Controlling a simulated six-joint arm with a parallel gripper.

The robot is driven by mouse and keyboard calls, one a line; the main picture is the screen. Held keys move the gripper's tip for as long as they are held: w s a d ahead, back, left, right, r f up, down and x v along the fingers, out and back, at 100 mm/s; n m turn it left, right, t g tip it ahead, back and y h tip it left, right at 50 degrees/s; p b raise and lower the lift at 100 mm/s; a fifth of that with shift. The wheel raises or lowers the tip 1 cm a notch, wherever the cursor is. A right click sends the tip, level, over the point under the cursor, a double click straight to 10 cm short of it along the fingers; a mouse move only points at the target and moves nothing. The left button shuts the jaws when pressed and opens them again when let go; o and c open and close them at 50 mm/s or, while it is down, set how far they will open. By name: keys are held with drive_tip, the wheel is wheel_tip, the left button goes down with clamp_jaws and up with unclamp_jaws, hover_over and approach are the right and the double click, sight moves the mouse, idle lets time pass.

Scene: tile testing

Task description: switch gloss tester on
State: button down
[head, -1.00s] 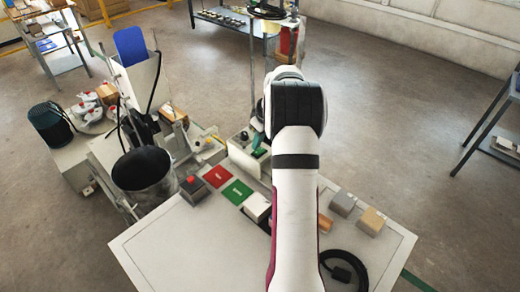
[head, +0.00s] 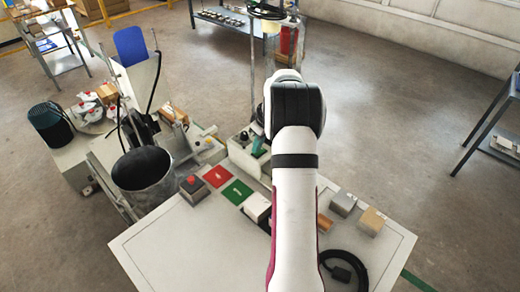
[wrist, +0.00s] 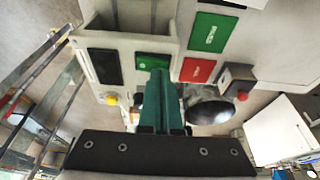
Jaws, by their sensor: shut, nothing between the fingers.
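A pale box-shaped device, which looks like the gloss tester (head: 243,162), stands at the back edge of the table, partly behind my arm. In the wrist view its face (wrist: 127,45) carries a black panel (wrist: 104,66), a green panel (wrist: 148,60) and a yellow knob (wrist: 111,99). My gripper (wrist: 160,74) has teal fingers closed together with nothing between them. The fingertips lie over the lower part of the green panel in that view; I cannot tell whether they touch. In the head view the teal fingers (head: 257,143) show just left of my arm.
A red card (head: 216,176) and a green card (head: 237,192) lie left of my arm. A box with a red button (head: 194,190) and a dark metal bucket (head: 144,175) stand further left. Sample blocks (head: 343,203) and a black cable (head: 345,268) lie to the right.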

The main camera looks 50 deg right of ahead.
drive_tip(key=shift+f, duration=0.25)
drive_tip(key=shift+r, duration=3.55)
